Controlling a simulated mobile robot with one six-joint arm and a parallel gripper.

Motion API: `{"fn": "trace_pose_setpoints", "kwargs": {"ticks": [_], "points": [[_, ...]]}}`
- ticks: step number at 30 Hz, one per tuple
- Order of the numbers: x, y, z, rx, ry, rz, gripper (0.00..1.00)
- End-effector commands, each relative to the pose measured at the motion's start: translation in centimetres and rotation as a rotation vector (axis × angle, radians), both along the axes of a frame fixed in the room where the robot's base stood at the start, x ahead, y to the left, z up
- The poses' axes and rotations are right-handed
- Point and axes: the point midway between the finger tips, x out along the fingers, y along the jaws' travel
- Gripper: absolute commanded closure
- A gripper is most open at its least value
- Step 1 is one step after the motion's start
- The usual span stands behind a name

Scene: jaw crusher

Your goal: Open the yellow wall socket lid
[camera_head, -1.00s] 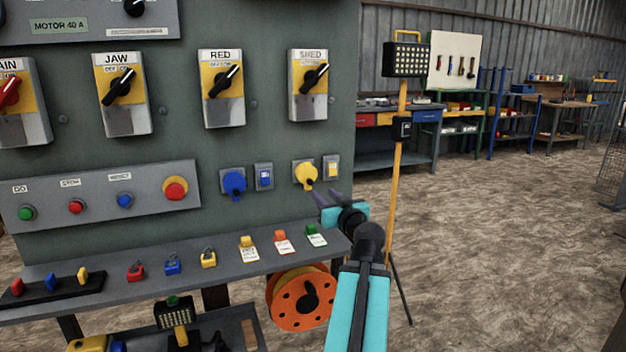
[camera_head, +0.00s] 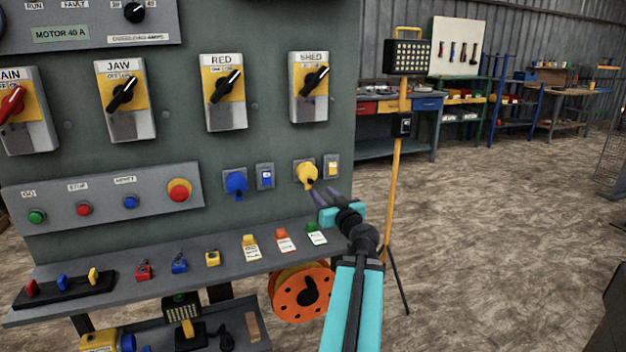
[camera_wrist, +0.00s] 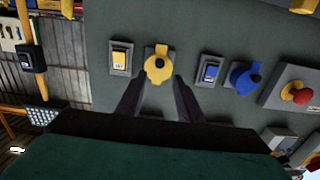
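The yellow wall socket (camera_head: 306,173) sits on the grey-green panel, right of the blue socket (camera_head: 236,184). Its round yellow lid lies flat over the socket, with a dark knob or catch on it. It also shows in the wrist view (camera_wrist: 158,68), just beyond my fingertips. My gripper (camera_head: 322,194) is just below and right of the yellow socket in the head view. In the wrist view my gripper (camera_wrist: 158,80) has its two dark fingers apart, with nothing between them. I cannot tell whether a fingertip touches the lid.
A yellow-labelled plate (camera_head: 332,166) is close right of the socket. A shelf (camera_head: 200,262) with padlocks and tags juts out below. An orange cable reel (camera_head: 302,292) hangs under it. A yellow lamp stand (camera_head: 396,190) stands right of my arm.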

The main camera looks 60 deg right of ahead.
Motion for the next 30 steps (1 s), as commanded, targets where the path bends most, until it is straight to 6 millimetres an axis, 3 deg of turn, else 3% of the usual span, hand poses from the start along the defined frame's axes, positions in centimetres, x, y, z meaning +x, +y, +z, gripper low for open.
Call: {"fn": "trace_pose_setpoints", "kwargs": {"ticks": [19, 30], "points": [[0.5, -0.5, 0.2, 0.005, 0.003, -0.01, 0.66], [3.7, -3.0, -0.1, 0.003, 0.003, -0.009, 0.66]]}}
